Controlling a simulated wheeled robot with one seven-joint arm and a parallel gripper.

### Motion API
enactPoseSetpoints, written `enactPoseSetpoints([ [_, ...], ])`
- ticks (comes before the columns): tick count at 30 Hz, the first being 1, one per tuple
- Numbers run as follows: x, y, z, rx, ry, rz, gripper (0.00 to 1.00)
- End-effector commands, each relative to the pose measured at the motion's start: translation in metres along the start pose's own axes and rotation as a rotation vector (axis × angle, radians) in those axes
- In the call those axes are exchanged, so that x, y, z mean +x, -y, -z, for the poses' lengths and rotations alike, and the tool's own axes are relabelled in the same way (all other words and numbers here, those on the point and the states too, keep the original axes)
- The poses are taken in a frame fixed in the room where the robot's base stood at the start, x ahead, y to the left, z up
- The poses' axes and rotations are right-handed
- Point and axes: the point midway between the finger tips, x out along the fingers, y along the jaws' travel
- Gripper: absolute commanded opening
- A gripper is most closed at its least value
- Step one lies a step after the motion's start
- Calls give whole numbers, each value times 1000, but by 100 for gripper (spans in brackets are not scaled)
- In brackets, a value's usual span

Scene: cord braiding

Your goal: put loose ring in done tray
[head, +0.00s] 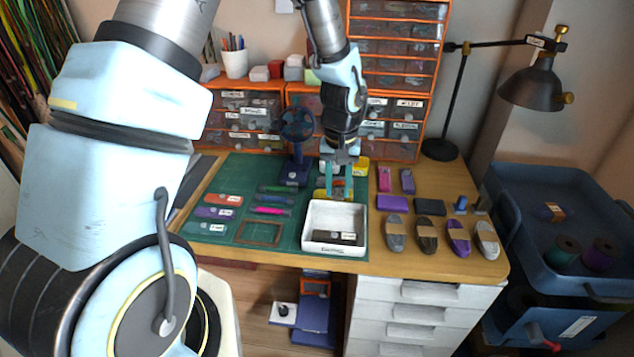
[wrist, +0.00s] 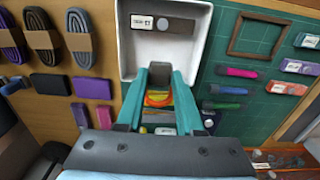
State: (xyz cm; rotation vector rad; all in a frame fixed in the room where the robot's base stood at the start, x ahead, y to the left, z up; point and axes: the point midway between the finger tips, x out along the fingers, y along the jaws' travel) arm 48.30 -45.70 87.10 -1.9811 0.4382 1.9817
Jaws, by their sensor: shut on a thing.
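The done tray (head: 316,246) is a white open box with a label on its front wall, at the front of the green mat. A dark piece with a white tag (head: 334,238) lies in it. My gripper (head: 337,190) is just behind the tray, pointing down, its teal fingers a little apart. In the wrist view the tray (wrist: 127,42) is just beyond the fingertips.
Tagged pieces (head: 225,199), coloured tools (head: 272,211) and an empty brown frame (head: 259,233) lie left on the green mat. Cord bundles (head: 424,233) lie right of the tray. A dark blue stand (head: 296,150) rises close to my gripper's left. Orange drawer units stand behind.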

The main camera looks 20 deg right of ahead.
Motion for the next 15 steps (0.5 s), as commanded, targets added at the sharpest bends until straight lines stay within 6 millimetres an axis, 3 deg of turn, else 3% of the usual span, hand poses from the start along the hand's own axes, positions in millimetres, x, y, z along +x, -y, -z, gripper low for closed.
enactPoseSetpoints([
  [8, 17, -1, 0, 1, 0, 0, 0],
  [15, 44, 0, 0, 1, 1, -1, 0],
])
